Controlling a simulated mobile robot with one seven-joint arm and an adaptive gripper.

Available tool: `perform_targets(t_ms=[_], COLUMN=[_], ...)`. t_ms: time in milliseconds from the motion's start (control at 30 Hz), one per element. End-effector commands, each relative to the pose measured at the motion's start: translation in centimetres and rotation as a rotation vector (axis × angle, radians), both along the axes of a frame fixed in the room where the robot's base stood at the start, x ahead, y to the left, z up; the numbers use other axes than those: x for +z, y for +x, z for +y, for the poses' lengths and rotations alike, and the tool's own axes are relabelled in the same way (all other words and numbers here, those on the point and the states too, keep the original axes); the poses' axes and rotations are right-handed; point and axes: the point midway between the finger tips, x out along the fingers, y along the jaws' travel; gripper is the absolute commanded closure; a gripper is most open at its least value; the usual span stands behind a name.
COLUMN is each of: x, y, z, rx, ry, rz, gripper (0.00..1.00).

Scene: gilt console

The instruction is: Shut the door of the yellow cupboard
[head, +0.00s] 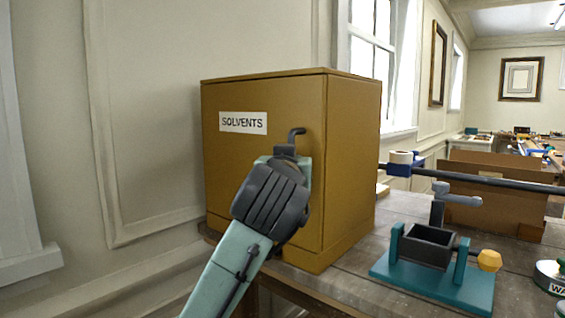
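The yellow cupboard (350,160) is an ochre box standing on the end of a worktop. Its door (225,165) carries a white SOLVENTS label (243,123) and looks flush with the cupboard front, with no clear gap along its right edge. A dark grey bent piece (297,134), which looks like the door handle, shows near that edge. My gripper (288,152) is in front of the door's right part, just below this piece. My wrist hides most of the gripper and the door's lower right. I cannot tell whether the fingers touch the door or are open.
A teal-based vise-like fixture (425,285) stands on the worktop (350,255) right of the cupboard. A brown open box (495,215) and a small tin (550,275) are farther right. A wall is left.

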Motion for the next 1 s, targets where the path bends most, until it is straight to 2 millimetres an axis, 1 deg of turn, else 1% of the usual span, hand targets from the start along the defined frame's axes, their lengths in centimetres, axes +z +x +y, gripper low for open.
perform_targets(t_ms=[33,333,367,633,1000], x=[0.18,0.25,0.25,0.14,0.14], y=[0.23,0.31,0.31,0.26,0.02], z=[-0.28,-0.37,-0.37,-0.32,-0.2], rx=[-0.005,-0.006,-0.006,-0.006,-0.004], ry=[0.0,0.001,0.001,0.001,0.0], rz=[-0.003,-0.004,-0.004,-0.002,-0.002], gripper=[1.0,1.0,0.87,0.69,0.69])
